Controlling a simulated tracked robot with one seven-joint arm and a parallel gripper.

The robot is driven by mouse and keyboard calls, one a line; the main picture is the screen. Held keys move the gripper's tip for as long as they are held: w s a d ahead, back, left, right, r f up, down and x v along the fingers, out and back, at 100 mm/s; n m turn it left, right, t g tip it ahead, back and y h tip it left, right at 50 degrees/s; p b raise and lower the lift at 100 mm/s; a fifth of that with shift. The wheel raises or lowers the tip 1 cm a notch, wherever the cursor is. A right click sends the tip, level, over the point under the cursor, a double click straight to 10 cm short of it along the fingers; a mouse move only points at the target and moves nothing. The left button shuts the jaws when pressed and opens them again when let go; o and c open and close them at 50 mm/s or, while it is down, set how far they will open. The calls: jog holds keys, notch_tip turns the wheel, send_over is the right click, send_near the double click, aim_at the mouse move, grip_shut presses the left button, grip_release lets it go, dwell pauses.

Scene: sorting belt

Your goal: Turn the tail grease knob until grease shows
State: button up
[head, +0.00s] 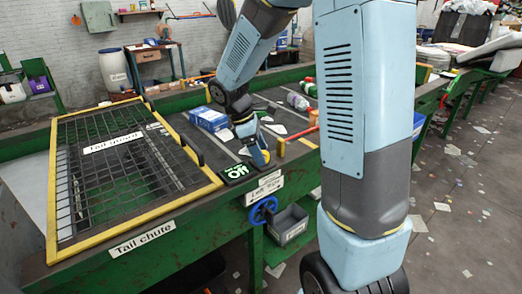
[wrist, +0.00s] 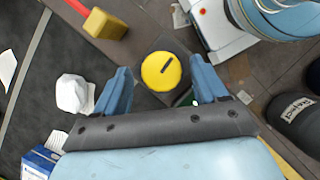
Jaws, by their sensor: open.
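A round yellow knob (wrist: 161,71) with a dark slot across its top sits on a dark square base in the wrist view. I take it to be the grease knob. My gripper (wrist: 161,88) is open, with one blue finger to the left and one to the right of the knob's near side. Neither finger visibly touches it. In the head view my gripper (head: 260,155) points down at the belt's near edge, and it mostly hides the knob. I see no grease around the knob.
A yellow block (wrist: 105,24) on a red bar stands near the knob. A crumpled white piece (wrist: 73,93) and a blue box (head: 209,119) lie on the belt.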

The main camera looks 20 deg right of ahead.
jog(key=shift+f, duration=0.1)
jog(key=c, duration=0.9)
jog(key=shift+d, duration=0.25)
jog(key=shift+c, duration=0.7)
jog(key=shift+a, duration=0.15)
